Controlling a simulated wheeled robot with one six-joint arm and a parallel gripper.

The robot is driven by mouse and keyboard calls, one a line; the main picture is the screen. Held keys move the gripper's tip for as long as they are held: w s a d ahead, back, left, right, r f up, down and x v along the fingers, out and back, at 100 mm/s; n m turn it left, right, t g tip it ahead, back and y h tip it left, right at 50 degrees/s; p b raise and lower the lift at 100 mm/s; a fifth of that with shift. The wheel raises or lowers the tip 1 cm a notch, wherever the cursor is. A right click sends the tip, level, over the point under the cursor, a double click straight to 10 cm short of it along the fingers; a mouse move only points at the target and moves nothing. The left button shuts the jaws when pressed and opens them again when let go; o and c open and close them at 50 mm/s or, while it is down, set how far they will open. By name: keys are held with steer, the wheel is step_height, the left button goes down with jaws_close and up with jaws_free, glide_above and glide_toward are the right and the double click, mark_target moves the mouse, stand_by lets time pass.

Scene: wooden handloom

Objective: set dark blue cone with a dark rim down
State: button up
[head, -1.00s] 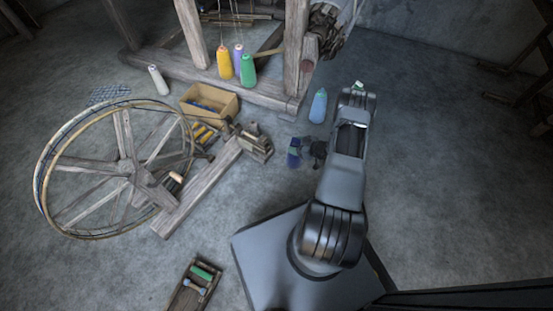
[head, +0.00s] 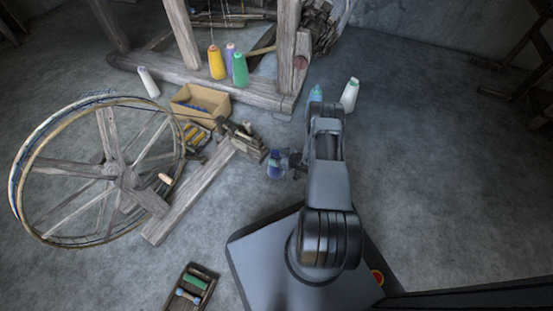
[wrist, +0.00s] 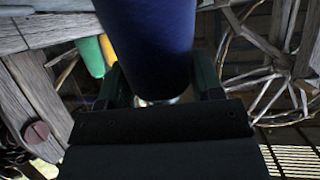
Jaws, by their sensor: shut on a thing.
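The dark blue cone (head: 273,167) is held at the left side of my arm in the head view, near the block end of the wheel's beam. My gripper (head: 286,160) is shut on it, with the arm partly covering the gripper. In the wrist view the cone (wrist: 150,40) fills the top middle between the two fingers. Its lower end shows pale below the blue. A dark rim cannot be made out, and whether the cone touches the floor cannot be told.
A light blue cone (head: 316,94) and a white cone (head: 349,95) stand beyond my arm. The spinning wheel (head: 110,175), its beam and a wooden box (head: 199,103) lie left. A small tray (head: 192,290) is at the front. Floor on the right (head: 430,150) is clear.

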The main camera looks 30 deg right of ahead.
stand_by(0.3)
steer(key=o, duration=1.4)
steer(key=shift+f, duration=0.15)
steer(key=shift+o, duration=0.2)
